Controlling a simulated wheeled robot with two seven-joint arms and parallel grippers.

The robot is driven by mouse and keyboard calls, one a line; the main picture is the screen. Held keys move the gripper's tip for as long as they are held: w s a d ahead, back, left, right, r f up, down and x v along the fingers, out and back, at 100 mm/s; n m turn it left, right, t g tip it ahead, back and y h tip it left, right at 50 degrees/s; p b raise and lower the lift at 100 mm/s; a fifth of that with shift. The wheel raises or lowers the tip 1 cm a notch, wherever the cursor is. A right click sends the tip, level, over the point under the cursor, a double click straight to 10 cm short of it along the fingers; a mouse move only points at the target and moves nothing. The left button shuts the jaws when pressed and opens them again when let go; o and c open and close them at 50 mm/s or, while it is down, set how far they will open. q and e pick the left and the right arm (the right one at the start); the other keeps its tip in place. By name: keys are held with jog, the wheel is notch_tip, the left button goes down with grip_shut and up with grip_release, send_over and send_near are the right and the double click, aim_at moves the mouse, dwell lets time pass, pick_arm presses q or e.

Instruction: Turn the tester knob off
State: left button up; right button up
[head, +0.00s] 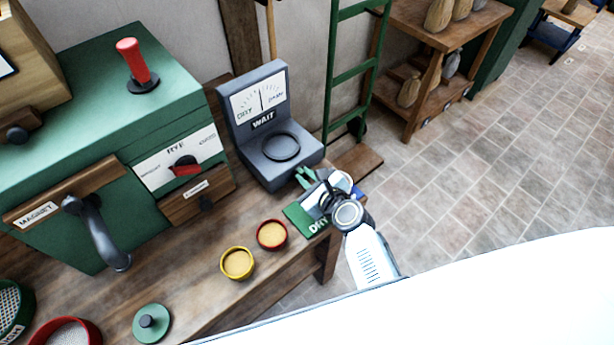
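The tester (253,107) is a grey unit at the back of the bench. It has an upright dial face marked DRY and DAMP, a WAIT label, and a low base with a dark ring (281,147) on top. I cannot make out a knob on the tester; its right front corner is partly behind my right gripper. My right gripper (308,180) is at that corner, above a green DRY mat (294,214). Its fingers are small and overlap the background, so I cannot tell whether they are open or touching anything. My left gripper is out of view.
Left of the tester stands a green machine (110,110) with a red-handled lever (132,62), a RYE selector (184,166) and a MAGNET handle. A red cup (272,234), a yellow cup (237,263) and a green lid (151,324) are on the bench. Open floor lies right.

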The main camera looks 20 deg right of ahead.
grip_shut()
jog(key=shift+s+a+f+n+t+h+b, duration=0.15)
jog(key=shift+n+t+h+b, duration=0.35)
jog(key=shift+n, duration=0.5)
jog(key=o, duration=0.7)
grip_release()
jog(key=v, duration=0.4)
jog(key=p+v, duration=0.1)
jog(key=v, duration=0.4)
jog(key=p+v, duration=0.1)
jog(key=v, duration=0.3)
jog(key=shift+r, duration=0.3)
